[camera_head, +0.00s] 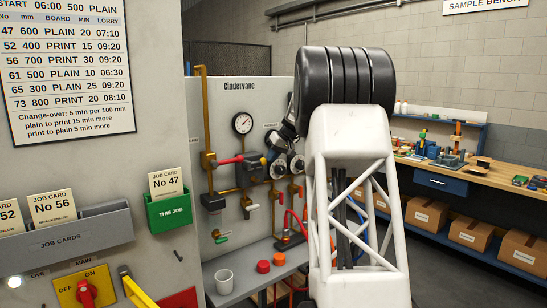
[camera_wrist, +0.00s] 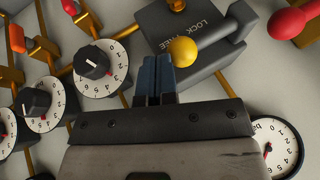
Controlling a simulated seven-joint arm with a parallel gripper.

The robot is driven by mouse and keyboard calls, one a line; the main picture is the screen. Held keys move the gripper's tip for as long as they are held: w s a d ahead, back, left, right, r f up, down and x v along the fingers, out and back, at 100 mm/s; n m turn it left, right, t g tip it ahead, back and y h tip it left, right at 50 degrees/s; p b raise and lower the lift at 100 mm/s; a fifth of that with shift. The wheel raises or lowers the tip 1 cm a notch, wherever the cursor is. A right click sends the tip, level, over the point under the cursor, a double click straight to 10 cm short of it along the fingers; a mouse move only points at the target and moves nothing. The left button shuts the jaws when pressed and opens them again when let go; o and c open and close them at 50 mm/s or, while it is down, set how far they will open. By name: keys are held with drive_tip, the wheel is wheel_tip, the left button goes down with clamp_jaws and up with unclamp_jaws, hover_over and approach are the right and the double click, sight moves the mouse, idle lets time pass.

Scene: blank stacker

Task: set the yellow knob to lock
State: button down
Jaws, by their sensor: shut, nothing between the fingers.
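In the head view the grey block (camera_head: 249,172) is on the pale panel, with the knob (camera_head: 263,161) small beside my gripper (camera_head: 269,155). My arm hides the panel's right part.
Black dials (camera_wrist: 93,62) with numbered faces sit left of my fingers in the wrist view. A gauge (camera_wrist: 273,148) is at lower right and a red knob (camera_wrist: 287,23) at upper right.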

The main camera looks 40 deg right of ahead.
drive_tip(key=shift+a, duration=2.45)
drive_tip(key=shift+s+d, duration=0.1)
drive_tip(key=shift+d, duration=0.35)
approach(261, 162)
drive_tip(key=d+r, duration=0.1)
drive_tip(key=s+d, duration=0.1)
drive_tip(key=d+r, duration=0.1)
drive_tip(key=d, duration=0.1)
drive_tip(key=shift+s+r, duration=0.3)
drive_tip(key=shift+r, duration=0.05)
